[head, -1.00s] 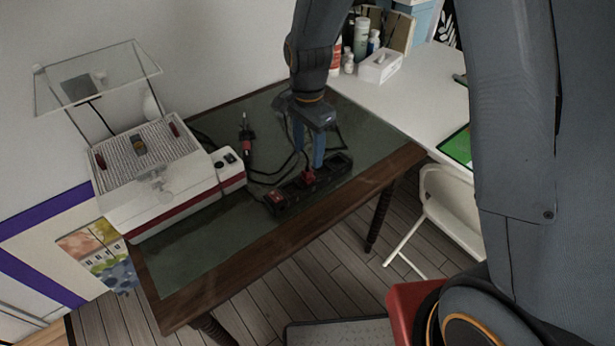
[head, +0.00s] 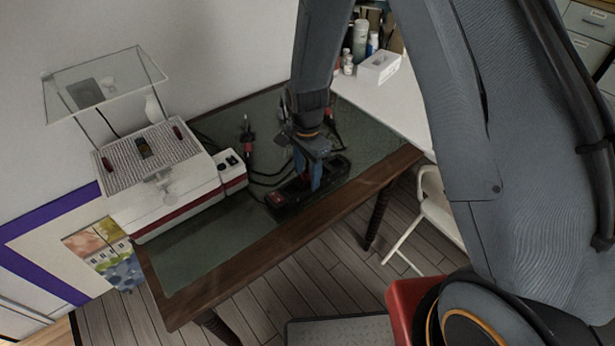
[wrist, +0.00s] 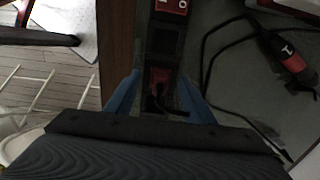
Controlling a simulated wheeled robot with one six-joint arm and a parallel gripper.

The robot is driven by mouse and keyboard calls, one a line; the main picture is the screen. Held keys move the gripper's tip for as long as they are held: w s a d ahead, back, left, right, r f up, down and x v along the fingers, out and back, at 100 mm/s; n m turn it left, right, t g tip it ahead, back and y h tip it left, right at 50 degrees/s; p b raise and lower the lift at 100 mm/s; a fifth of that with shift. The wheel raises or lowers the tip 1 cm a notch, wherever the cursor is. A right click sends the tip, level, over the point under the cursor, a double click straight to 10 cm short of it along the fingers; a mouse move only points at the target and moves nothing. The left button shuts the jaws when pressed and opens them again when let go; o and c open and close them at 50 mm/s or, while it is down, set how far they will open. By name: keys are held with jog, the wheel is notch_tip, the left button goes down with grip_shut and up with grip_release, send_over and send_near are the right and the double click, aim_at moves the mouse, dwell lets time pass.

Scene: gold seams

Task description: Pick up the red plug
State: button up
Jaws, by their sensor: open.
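The red plug (wrist: 160,78) sits in the black power strip (wrist: 160,42) in the wrist view, with a dark cord running from it. My gripper (wrist: 160,92) is open, with one blue finger on each side of the plug. I cannot tell whether the fingers touch it. In the head view my gripper (head: 308,182) points down at the power strip (head: 279,207) near the table's front edge. The fingers hide the plug in that view. The strip's red switch (wrist: 172,5) shows at the top of the wrist view.
A white and red machine with a raised clear lid (head: 160,170) stands on the left of the green-topped table (head: 195,262). A red and black tool (wrist: 290,62) and loose black cables lie right of the strip in the wrist view. A white chair (head: 432,215) stands right of the table.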

grip_shut()
jog(key=shift+r, duration=0.1)
notch_tip(320, 180, up, 9)
jog(key=shift+r+b, duration=0.2)
jog(key=shift+b, duration=1)
notch_tip(320, 180, up, 5)
jog(key=p, duration=0.4)
send_over(307, 172)
jog(key=shift+w+r, duration=0.1)
jog(key=shift+r, duration=0.1)
